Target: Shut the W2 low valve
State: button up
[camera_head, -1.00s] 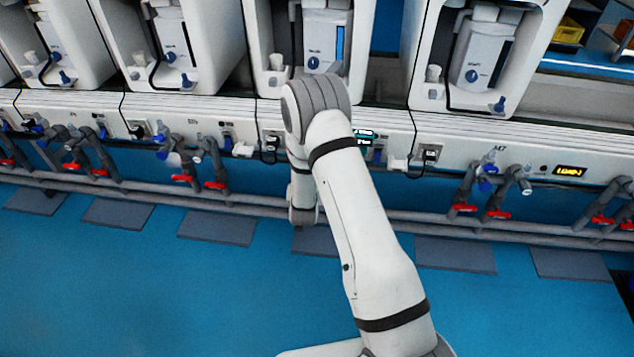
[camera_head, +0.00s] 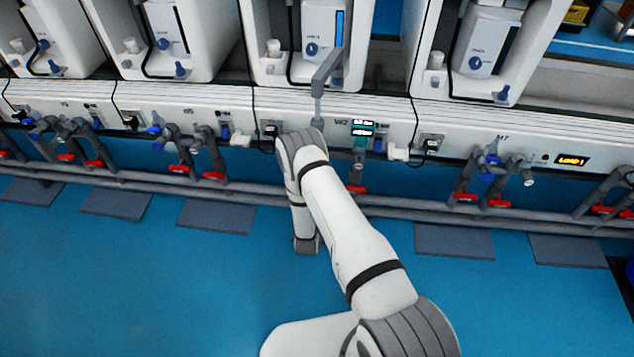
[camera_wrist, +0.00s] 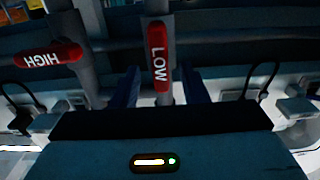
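The W2 low valve has a red handle marked LOW (camera_wrist: 159,56) in the wrist view, lined up with its grey pipe (camera_wrist: 163,97). My gripper (camera_wrist: 162,90) is open, with one dark finger on each side of that pipe near the handle's lower end. I cannot tell whether a finger touches it. A second red handle marked HIGH (camera_wrist: 45,57) lies across its own pipe to the left. In the head view the W2 label (camera_head: 341,121) shows on the white panel, and one red handle (camera_head: 357,188) shows below it.
Grey horizontal pipes (camera_head: 400,214) run low along the bench. Neighbouring stations have similar red-handled valves, such as the M7 pair (camera_head: 466,196). A white panel (camera_head: 470,125) with sockets and cables is above. The blue floor (camera_head: 130,275) in front is clear apart from grey mats.

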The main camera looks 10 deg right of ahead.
jog(key=shift+b+x, duration=0.3)
jog(key=shift+x, duration=1.45)
jog(key=shift+d, duration=0.1)
grip_shut()
